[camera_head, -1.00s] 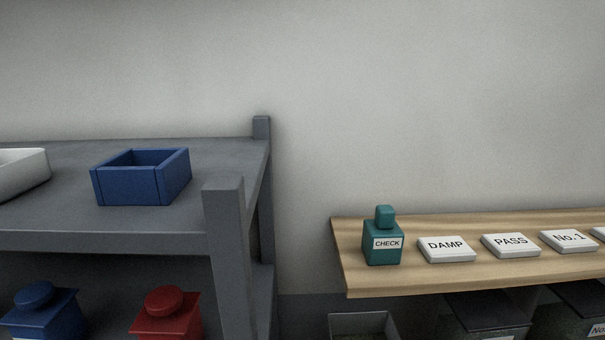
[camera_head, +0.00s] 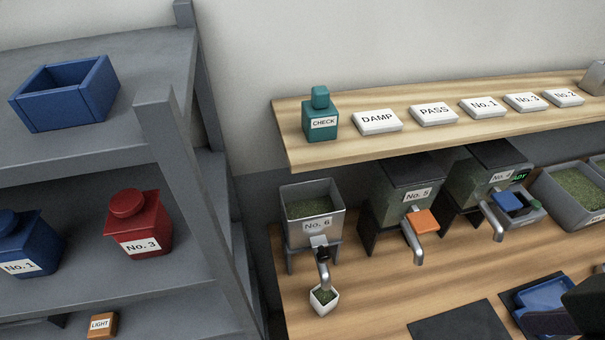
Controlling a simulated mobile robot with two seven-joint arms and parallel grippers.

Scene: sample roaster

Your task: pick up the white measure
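A small white cup, which looks like the white measure (camera_head: 323,299), stands upright on the wooden counter under the spout of the bin labelled No. 6 (camera_head: 311,222). Green beans show inside it. My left gripper is not in view. A dark shape (camera_head: 590,303) at the lower right edge may be part of my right gripper, well to the right of the cup; its fingers cannot be made out.
A grey rack (camera_head: 170,160) is on the left. A dark mat (camera_head: 460,324) and blue tray (camera_head: 543,295) lie on the counter. A label shelf (camera_head: 400,143) overhangs.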

